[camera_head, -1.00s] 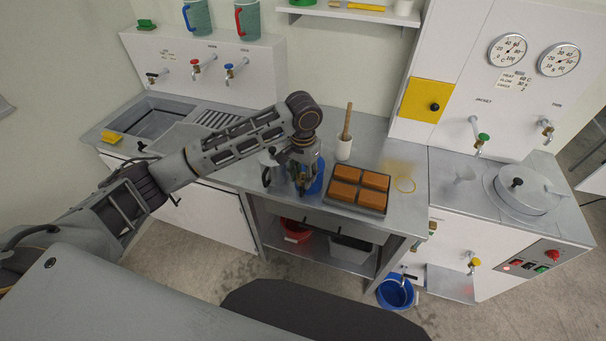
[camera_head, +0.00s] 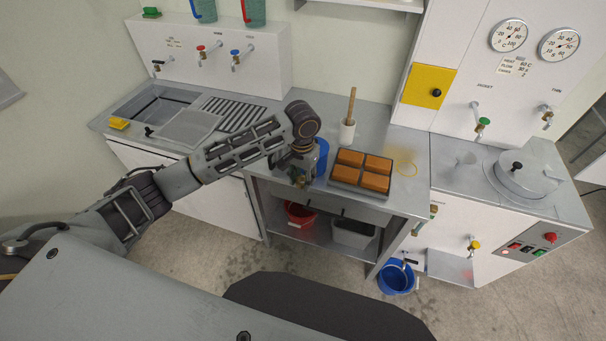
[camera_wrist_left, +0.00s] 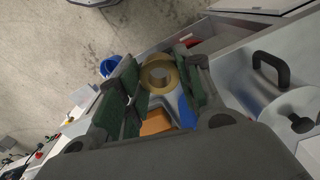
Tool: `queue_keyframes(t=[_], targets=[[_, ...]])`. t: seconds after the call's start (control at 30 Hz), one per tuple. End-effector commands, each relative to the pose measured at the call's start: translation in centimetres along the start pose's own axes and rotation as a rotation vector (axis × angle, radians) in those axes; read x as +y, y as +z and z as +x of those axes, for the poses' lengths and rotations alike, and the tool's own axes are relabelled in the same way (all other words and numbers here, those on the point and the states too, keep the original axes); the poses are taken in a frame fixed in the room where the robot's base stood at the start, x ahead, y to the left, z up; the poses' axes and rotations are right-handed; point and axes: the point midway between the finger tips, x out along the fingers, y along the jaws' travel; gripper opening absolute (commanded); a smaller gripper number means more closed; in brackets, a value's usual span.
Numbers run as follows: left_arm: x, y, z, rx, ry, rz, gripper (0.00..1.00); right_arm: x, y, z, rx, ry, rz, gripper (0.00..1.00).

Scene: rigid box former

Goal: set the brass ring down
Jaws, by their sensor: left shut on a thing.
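The brass ring (camera_wrist_left: 160,75) shows in the left wrist view as a thick, flat-topped ring with a round hole. My left gripper (camera_wrist_left: 160,84) is shut on it, with a green-padded finger on either side. In the head view, my left gripper (camera_head: 300,179) is over the front edge of the counter (camera_head: 408,205), left of the tray of orange blocks. The ring is too small to make out clearly there. My right gripper is not in view.
The dark tray (camera_head: 359,186) of orange blocks, a blue container (camera_head: 322,158) and a white pot with a wooden handle (camera_head: 347,132) stand near the gripper. A metal vessel with a black handle (camera_wrist_left: 271,68) is close in the wrist view. A blue bucket (camera_head: 397,280) is on the floor.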

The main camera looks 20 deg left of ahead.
Motion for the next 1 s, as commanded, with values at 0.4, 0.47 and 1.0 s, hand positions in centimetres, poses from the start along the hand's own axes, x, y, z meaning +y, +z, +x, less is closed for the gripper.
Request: queue_keyframes(t=[0.4,0.47,1.0], targets=[[-0.4,1.1,4.9,-0.004,0.002,-0.051,0.09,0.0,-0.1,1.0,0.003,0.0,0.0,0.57],[-0.5,1.4,6.1,-0.004,0.002,-0.064,0.09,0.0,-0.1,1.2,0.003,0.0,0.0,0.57],[-2.7,5.6,16.3,-0.004,0.003,-0.187,0.09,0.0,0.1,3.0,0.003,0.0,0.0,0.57]])
